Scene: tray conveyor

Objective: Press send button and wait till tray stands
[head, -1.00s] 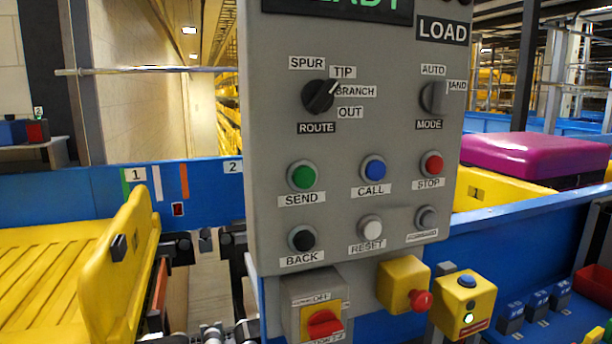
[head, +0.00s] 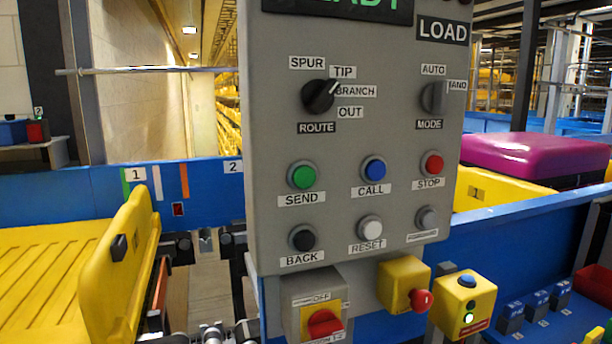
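The green SEND button (head: 302,175) is on the left of the grey control panel (head: 355,145), above its SEND label. Nothing touches it. The panel's display (head: 345,5) is cut off by the top edge, with green letters partly visible. A yellow ribbed tray (head: 60,265) lies at the lower left, with its raised end wall (head: 130,265) toward the panel. Neither of my grippers is in view.
The panel also has a ROUTE knob (head: 319,96), a MODE knob (head: 434,97), a blue CALL button (head: 374,169), a red STOP button (head: 432,164), a black BACK button (head: 302,238) and a white RESET button (head: 370,228). A red OFF switch (head: 324,323) sits below.

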